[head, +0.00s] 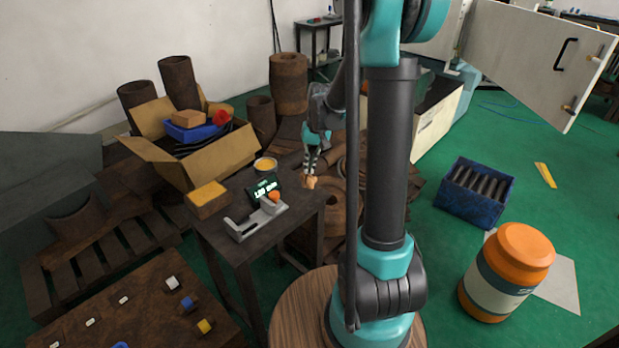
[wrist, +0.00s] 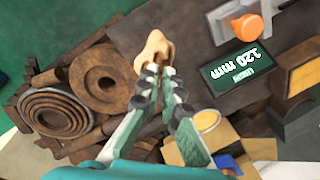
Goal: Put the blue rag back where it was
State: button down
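My gripper (wrist: 158,82) points down past the far right corner of the small dark table (head: 240,235). Its fingers are close together on a small tan, lumpy thing (wrist: 154,48), which also shows under the fingertips in the head view (head: 310,182). Whether this is a cloth I cannot tell; it looks tan, not blue. I see no clearly recognisable blue rag. A blue piece (head: 193,132) lies in the open cardboard box (head: 225,155) with a red thing on it; it looks more like a tray than a cloth.
On the small table are a grey fixture (head: 243,228) with an orange knob (head: 274,196), a display reading 120 mm (head: 263,190), a yellow-topped block (head: 208,195) and a round tin (head: 265,165). Rusty cylinders (head: 288,80) stand behind. A blue crate (head: 475,205) and orange-lidded drum (head: 510,265) stand right.

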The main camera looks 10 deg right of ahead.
aim_at(315, 178)
jog(key=shift+f, duration=2.4)
jog(key=shift+f, duration=0.1)
jog(key=c, duration=1.7)
grip_release()
notch_tip(315, 178, up, 12)
jog(key=d, duration=0.2)
jog(key=s+f+t, duration=0.1)
jog(key=s+f, duration=0.1)
jog(key=s, duration=0.5)
jog(key=s+d+f+t+h, duration=0.1)
jog(key=s+f, duration=0.2)
jog(key=s, duration=0.4)
jog(key=s+f+n+t, duration=0.1)
jog(key=s+f+t, duration=0.1)
jog(key=s, duration=0.6)
jog(key=shift+d+f+h, duration=0.3)
jog(key=shift+f+h, duration=0.1)
jog(key=shift+f, duration=0.05)
